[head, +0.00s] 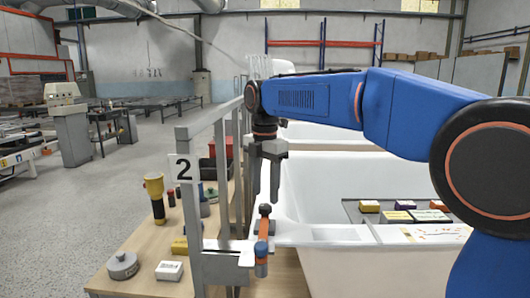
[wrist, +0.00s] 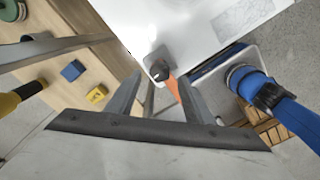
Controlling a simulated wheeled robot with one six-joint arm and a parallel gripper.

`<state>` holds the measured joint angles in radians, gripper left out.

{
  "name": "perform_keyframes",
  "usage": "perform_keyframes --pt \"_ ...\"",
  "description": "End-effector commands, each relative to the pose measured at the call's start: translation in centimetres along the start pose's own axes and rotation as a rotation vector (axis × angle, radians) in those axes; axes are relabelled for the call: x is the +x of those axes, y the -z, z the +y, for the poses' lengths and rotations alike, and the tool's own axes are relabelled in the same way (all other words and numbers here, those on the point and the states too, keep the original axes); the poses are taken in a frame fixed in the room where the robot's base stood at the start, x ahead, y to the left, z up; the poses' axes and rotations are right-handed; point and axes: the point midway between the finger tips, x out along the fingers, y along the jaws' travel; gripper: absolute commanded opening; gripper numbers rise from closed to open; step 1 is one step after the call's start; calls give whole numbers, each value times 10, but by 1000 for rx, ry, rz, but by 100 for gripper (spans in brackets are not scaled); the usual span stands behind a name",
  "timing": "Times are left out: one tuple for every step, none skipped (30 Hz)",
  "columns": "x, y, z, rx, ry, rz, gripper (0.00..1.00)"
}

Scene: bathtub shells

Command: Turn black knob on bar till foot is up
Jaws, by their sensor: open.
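A black knob (head: 264,210) stands on a grey plate at the near left corner of the white tub. A short orange bar (head: 263,233) runs from it toward the camera, to an upright blue and orange cylinder (head: 261,262). In the wrist view the knob (wrist: 158,70) and orange bar (wrist: 172,90) show between my finger tips. My gripper (head: 275,198) points down, open and empty, above the knob; its fingers (wrist: 160,82) are apart. I see no contact with the knob. I cannot tell which part is the foot.
A wooden bench (head: 135,258) carries a yellow-black torch (head: 156,198), a grey round part (head: 122,265) and a white box (head: 169,270).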

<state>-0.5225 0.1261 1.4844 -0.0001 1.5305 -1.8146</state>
Motion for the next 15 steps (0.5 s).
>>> perform_keyframes --pt "-11 0 1 0 -3 -1 47" --pt "-17 0 1 0 -3 -1 47" --pt "-25 0 1 0 -3 -1 47" --pt "-31 0 1 0 -3 -1 47" --pt "-37 0 1 0 -4 -1 47" --pt "-45 0 1 0 -3 -1 47" --pt "-51 0 1 0 -4 -1 47" --pt "-57 0 1 0 -3 -1 47" --pt "-65 0 1 0 -4 -1 47" --pt "-71 0 1 0 -4 -1 47" --pt "-77 0 1 0 -4 -1 47" --pt "-85 0 1 0 -4 -1 47" --pt "-90 0 1 0 -3 -1 47" --pt "-96 0 1 0 -4 -1 47" --pt "-102 0 1 0 -2 -1 47"
